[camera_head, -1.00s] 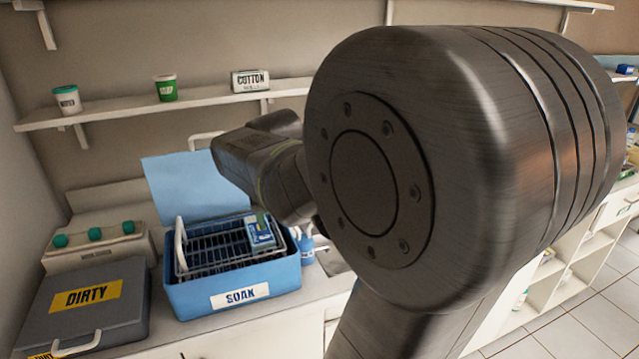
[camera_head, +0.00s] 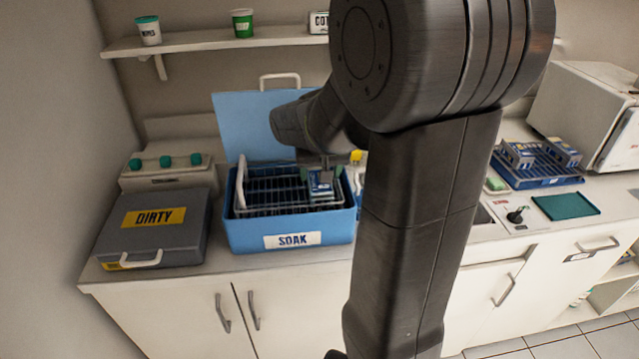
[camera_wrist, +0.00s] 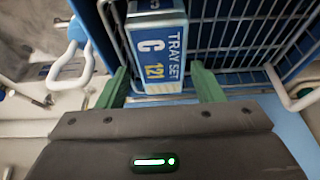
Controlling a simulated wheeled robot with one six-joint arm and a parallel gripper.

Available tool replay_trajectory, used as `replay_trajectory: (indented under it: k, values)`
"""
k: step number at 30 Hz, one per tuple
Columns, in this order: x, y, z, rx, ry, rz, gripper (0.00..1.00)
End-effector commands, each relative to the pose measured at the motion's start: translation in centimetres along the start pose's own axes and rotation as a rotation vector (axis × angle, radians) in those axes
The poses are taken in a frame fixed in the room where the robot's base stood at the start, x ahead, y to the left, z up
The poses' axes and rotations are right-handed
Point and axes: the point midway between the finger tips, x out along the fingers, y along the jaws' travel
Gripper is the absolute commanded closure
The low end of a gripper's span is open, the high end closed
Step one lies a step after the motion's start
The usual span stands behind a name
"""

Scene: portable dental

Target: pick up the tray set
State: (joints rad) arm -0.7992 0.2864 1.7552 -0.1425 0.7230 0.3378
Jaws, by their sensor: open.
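The tray set (camera_wrist: 158,50) is a small blue and white case labelled "TRAY SET C 121". It also shows in the head view (camera_head: 321,186), at the right end of the wire basket (camera_head: 270,193) in the blue SOAK tub (camera_head: 250,234). My gripper (camera_wrist: 163,86) is open, with one green finger on each side of the near end of the tray set. A gap shows beside the fingers, and I cannot tell whether either touches it. My arm hides what lies right of the tub in the head view.
The tub's blue lid (camera_head: 240,125) stands raised behind it. A grey DIRTY case (camera_head: 150,245) sits to the left, with a box with green knobs (camera_head: 165,172) behind. A blue rack (camera_head: 540,172) and a green mat (camera_head: 566,206) lie to the right.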

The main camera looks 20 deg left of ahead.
Motion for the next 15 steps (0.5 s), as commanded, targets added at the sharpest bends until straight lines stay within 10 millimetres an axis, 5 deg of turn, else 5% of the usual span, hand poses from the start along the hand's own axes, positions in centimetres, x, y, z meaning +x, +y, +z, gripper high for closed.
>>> replay_trajectory:
  k: [6, 15]
  values:
    - [2.9, -0.1, 0.1, 0.0, -0.004, 0.002, 0.39]
    - [3.8, -0.1, 0.1, 0.0, -0.001, 0.001, 0.39]
